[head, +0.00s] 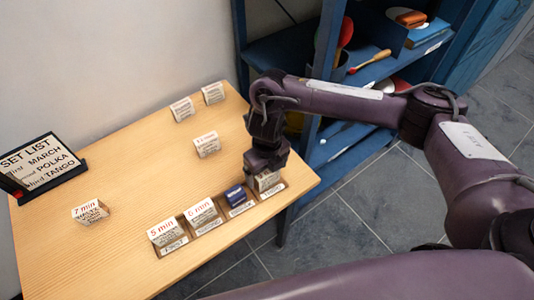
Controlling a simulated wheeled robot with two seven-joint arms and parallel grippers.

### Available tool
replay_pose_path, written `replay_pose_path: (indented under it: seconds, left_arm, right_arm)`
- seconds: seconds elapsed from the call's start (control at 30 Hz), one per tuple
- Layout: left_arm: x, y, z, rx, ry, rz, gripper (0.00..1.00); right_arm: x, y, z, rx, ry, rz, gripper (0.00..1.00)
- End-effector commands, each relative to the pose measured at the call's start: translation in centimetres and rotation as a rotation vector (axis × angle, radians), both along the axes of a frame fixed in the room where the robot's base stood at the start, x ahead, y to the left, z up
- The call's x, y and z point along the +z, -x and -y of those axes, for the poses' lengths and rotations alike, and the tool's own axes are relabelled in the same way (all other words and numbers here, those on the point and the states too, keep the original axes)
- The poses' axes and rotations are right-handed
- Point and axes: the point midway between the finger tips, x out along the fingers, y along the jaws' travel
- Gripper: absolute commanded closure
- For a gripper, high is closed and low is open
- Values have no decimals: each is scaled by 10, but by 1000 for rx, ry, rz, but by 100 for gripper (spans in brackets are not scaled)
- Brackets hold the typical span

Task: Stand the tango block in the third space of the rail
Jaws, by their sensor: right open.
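The rail (205,228) is a row of labelled places along the table's front edge. From the left it bears a white card block reading 5 min (166,232), one reading 6 min (202,212), and a small dark blue object (234,195) at the third place. My right gripper (267,170) is open and points down at the rail's right end, around or just above a pale block (268,181) there. I cannot tell if it touches. No tango label is legible on any block. My left gripper is out of view.
A set list sign (40,163) reads March, Polka, Tango. Other card blocks stand on the table: 7 min (90,211) at left, one mid-table (207,144), and two at the back (182,109) (213,93). A blue shelf (345,110) stands behind right.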

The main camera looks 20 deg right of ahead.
Motion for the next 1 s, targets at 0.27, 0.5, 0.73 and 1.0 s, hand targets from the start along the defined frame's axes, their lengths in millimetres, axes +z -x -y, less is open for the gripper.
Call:
replay_pose_path:
  seconds: [0.27, 0.5, 0.73, 1.0]
  left_arm:
    - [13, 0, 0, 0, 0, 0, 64]
    - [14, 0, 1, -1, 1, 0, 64]
    - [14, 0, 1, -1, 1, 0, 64]
    - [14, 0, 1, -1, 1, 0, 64]
  right_arm:
    - [59, -1, 0, 1, 1, 5, 11]
    - [80, 0, 0, 0, 1, 0, 11]
    - [82, 0, 0, -1, 0, -1, 11]
    - [82, 0, 0, -1, 0, -1, 11]
